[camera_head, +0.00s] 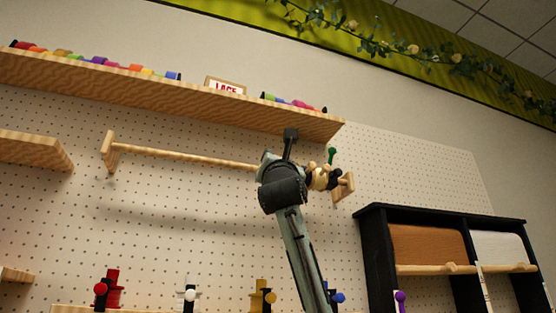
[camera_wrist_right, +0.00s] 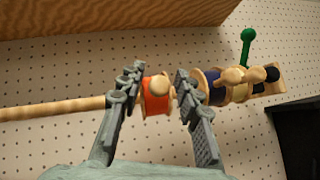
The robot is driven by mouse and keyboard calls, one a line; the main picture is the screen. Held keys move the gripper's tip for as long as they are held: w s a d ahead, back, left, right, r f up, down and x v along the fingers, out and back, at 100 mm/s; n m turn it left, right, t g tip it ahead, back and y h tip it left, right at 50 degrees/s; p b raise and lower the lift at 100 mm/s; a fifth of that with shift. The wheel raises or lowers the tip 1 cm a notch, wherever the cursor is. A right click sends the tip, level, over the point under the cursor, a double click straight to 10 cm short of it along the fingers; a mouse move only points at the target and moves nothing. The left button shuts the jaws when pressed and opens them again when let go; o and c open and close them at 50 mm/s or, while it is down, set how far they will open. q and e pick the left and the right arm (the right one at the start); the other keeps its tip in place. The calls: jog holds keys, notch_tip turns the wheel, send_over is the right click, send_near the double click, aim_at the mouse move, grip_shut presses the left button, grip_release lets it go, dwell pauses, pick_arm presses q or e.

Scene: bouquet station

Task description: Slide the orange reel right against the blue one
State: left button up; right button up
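The orange reel (camera_wrist_right: 158,95) is on the wooden rod (camera_wrist_right: 55,108) in the right wrist view, with a pale round knob facing me. The two fingers of my right gripper (camera_wrist_right: 160,90) stand on either side of it; I cannot tell whether they touch it. The blue reel (camera_wrist_right: 212,88) is just to the right, behind and beyond the right finger, which covers the space between the reels. In the head view my right arm (camera_head: 290,195) hides the orange reel and the gripper's fingers. My left gripper is not in view.
The rod (camera_head: 190,156) runs along a pegboard between wooden end brackets, with a shelf (camera_head: 170,90) above. A green-knobbed pin (camera_wrist_right: 247,40) stands up near the right bracket. A black cabinet (camera_head: 378,250) is at right. Below are red (camera_head: 113,290), white and yellow spools.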

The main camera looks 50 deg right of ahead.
jog(key=v, duration=1.2)
dwell(0.3)
